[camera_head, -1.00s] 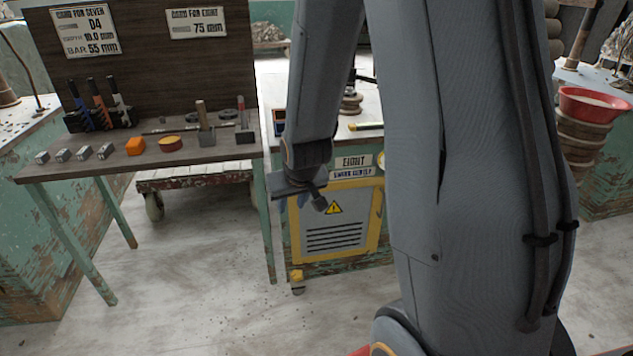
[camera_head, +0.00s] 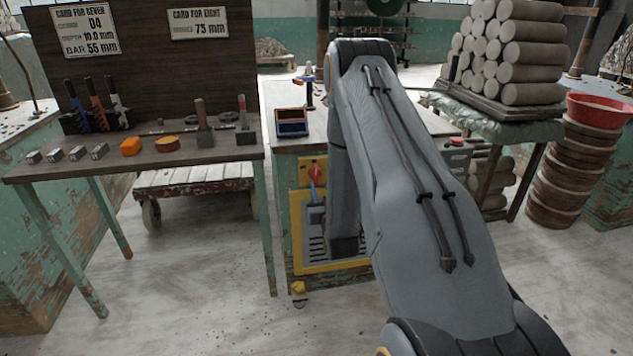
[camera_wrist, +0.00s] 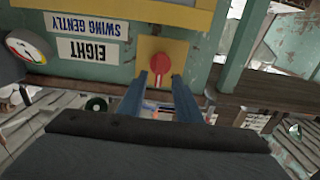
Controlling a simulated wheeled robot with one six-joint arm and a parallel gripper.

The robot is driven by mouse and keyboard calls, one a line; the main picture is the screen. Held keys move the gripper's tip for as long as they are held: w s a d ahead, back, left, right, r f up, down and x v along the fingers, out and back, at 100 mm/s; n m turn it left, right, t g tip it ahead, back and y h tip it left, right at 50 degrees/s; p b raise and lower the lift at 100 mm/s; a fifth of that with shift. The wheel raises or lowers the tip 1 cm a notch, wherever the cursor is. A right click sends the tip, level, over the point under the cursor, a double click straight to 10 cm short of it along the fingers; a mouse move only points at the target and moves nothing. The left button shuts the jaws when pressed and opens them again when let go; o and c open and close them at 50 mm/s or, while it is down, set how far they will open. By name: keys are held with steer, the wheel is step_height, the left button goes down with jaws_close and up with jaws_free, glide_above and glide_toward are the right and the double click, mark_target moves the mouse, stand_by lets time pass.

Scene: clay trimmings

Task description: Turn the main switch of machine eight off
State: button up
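The main switch (camera_head: 315,174) is a red knob on a yellow plate (camera_head: 303,170) on the front of machine eight (camera_head: 283,215). In the wrist view the red switch (camera_wrist: 160,68) shows on its yellow plate (camera_wrist: 176,49), beside an upside-down "EIGHT" sign (camera_wrist: 94,50). My gripper (camera_wrist: 160,84) is open and empty, with its two blue fingers apart and pointing at the switch. The fingertips lie just short of the knob or at its sides; I cannot tell whether they touch it. In the head view my gripper (camera_head: 315,192) is just below the knob, partly behind my arm.
A table (camera_head: 215,153) with tools and small blocks stands to the left. A blue-and-orange box (camera_head: 292,122) sits on machine eight's top. A control box with a red button (camera_head: 457,148) is to the right. A round gauge (camera_wrist: 26,46) is left of the sign.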

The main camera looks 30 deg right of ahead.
mark_target(316, 177)
steer(key=x, duration=0.6)
steer(key=shift+w, duration=0.3)
jaws_close()
